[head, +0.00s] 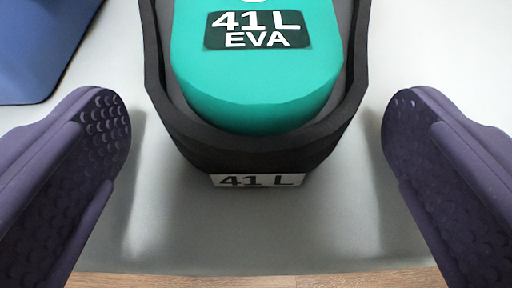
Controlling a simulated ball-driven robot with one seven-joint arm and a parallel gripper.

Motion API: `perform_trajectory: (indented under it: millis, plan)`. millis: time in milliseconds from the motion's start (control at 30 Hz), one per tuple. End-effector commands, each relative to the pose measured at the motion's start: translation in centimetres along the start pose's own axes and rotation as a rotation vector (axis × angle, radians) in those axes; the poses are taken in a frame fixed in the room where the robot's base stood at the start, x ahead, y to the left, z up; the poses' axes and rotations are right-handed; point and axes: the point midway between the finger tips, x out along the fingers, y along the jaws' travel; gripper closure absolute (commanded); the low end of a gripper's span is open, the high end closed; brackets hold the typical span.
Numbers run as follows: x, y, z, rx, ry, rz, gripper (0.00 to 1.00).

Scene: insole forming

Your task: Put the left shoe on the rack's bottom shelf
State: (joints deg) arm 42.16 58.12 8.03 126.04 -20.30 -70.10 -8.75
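The left shoe (190,150) is a black, open-topped shell on a light grey surface, with its rounded end toward me. A white label (258,180) on that end reads "41 L". A teal insole (255,92) marked "41 L EVA" lies inside the shoe. The shoe's far end runs out of the top of the picture. My gripper (256,115) is open, with one purple, dimpled finger on each side of the shoe's near end. Neither finger touches it, and gaps show on both sides. The rack and its bottom shelf are not in view.
The grey table (330,230) is bare around the shoe's near end. Its front edge runs along the bottom, with wooden floor (200,281) beyond. A blue flat item, perhaps a mat (40,45), lies at the upper left. Free room shows to the right.

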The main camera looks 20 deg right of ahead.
Motion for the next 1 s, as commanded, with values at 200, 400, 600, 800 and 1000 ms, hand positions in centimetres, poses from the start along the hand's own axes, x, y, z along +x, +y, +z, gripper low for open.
perform_trajectory:
  millis: [200, 400, 600, 800, 1000]
  plan:
    - [-0.1, 0.0, 0.0, 0.0, 0.0, 0.0, 0.0]
    - [-2.9, 0.0, -0.2, 0.0, -0.003, 0.0, 0.0]
    - [-7.7, 0.0, -0.2, 0.001, -0.002, 0.001, 0.0]
    - [-11.1, 0.0, -0.1, 0.0, -0.001, 0.001, 0.0]
    - [-12.0, 0.0, -0.1, 0.0, 0.001, 0.0, 0.0]
